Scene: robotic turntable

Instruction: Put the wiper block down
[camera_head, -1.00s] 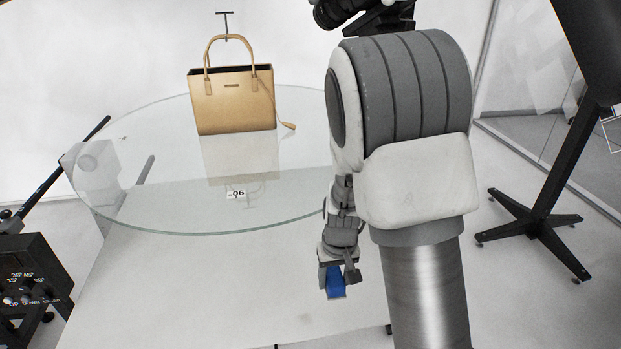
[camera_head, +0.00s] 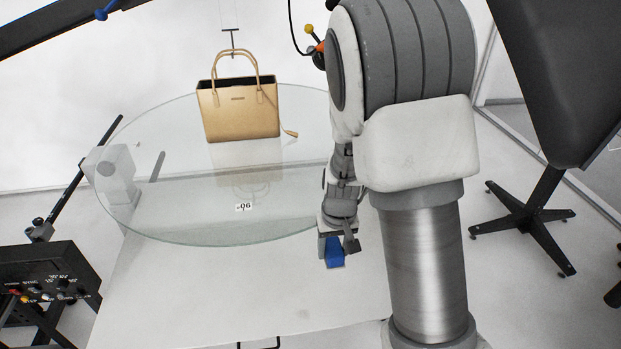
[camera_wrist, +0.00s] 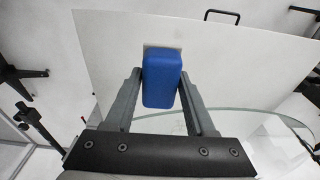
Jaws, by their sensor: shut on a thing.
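The wiper block is a blue block (camera_head: 335,252) held in my gripper (camera_head: 334,240) in the head view. In the wrist view the blue block (camera_wrist: 162,78) stands between the two fingers of my gripper (camera_wrist: 161,84), which is shut on it. A thin pale edge shows at the block's far end. The block is near the front right rim of the round glass turntable (camera_head: 180,225), in front of the white panel below. I cannot tell how high it is above the panel.
A tan handbag (camera_head: 240,112) stands on the glass, with a small "06" label (camera_head: 243,207) in front of it. A white panel (camera_head: 250,290) with a black handle (camera_head: 258,343) lies before the turntable. A black control box (camera_head: 45,280) is at left and a black stand (camera_head: 525,220) at right.

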